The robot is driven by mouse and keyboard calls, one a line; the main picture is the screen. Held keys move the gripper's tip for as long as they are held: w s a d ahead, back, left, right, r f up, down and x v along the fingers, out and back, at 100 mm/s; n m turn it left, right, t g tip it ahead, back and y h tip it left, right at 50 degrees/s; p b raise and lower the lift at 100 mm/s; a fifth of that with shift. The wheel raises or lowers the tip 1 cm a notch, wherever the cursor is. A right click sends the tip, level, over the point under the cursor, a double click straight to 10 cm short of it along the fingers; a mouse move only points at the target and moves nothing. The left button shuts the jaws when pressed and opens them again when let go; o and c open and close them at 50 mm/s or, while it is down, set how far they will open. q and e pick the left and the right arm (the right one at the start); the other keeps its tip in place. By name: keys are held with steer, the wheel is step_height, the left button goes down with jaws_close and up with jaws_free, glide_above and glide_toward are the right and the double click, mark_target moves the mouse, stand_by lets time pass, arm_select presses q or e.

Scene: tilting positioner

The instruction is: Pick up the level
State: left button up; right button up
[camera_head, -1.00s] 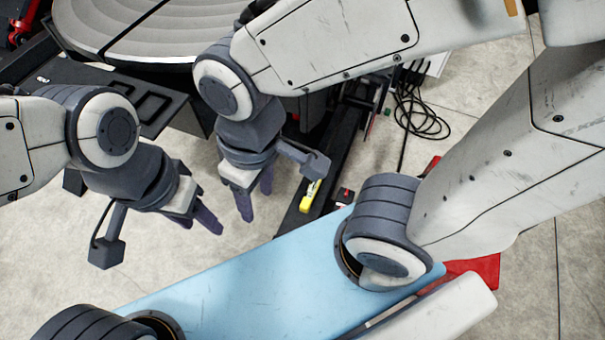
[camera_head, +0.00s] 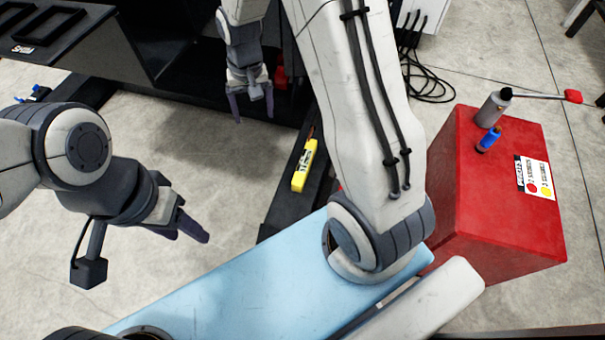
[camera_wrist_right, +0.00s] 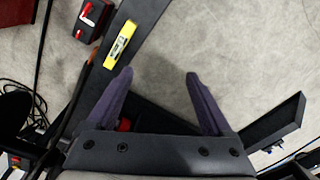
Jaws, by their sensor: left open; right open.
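The level is a small yellow bar with a dark and white label. My right gripper (camera_head: 252,104) is open and empty, above and left of the level in the head view. In the right wrist view its spread fingers (camera_wrist_right: 160,76) have the level beyond and left of them, with a gap. My left gripper (camera_head: 188,234) is open and empty at the left, over bare floor.
A red box (camera_head: 490,190) at the right carries a grey cylinder (camera_head: 492,108), a blue item (camera_head: 488,138) and a label card. The dark beam (camera_head: 290,195) bears the level. My light blue base fills the lower middle. Black cables (camera_head: 425,75) lie on the floor.

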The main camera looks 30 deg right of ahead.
steer(key=w+d+f+m+b, duration=0.2)
steer(key=d+f+b, duration=0.25)
steer(key=f, duration=0.45)
steer(key=w+d+f+m+b, duration=0.15)
steer(key=d+f+b, duration=0.35)
steer(key=f, duration=0.5)
steer(key=m+b, duration=0.3)
glide_toward(305, 161)
steer(key=w, duration=0.1)
steer(key=shift+w+d+f, duration=0.1)
steer(key=shift+d, duration=0.1)
step_height(305, 161, down, 5)
steer(key=shift+f+b, duration=0.25)
steer(key=shift+b, duration=1)
steer(key=f+b, duration=0.2)
steer(key=f, duration=0.1)
steer(key=f+b, duration=0.1)
steer(key=shift+s+a+f+b, duration=0.25)
steer(key=shift+s+a+b, duration=0.1)
steer(key=shift+s, duration=0.05)
steer(key=shift+f, duration=0.3)
arm_select(q)
step_height(305, 161, down, 22)
steer(key=shift+r, duration=0.15)
arm_select(e)
steer(key=shift+c, duration=0.3)
steer(key=shift+r, duration=0.1)
jaws_close()
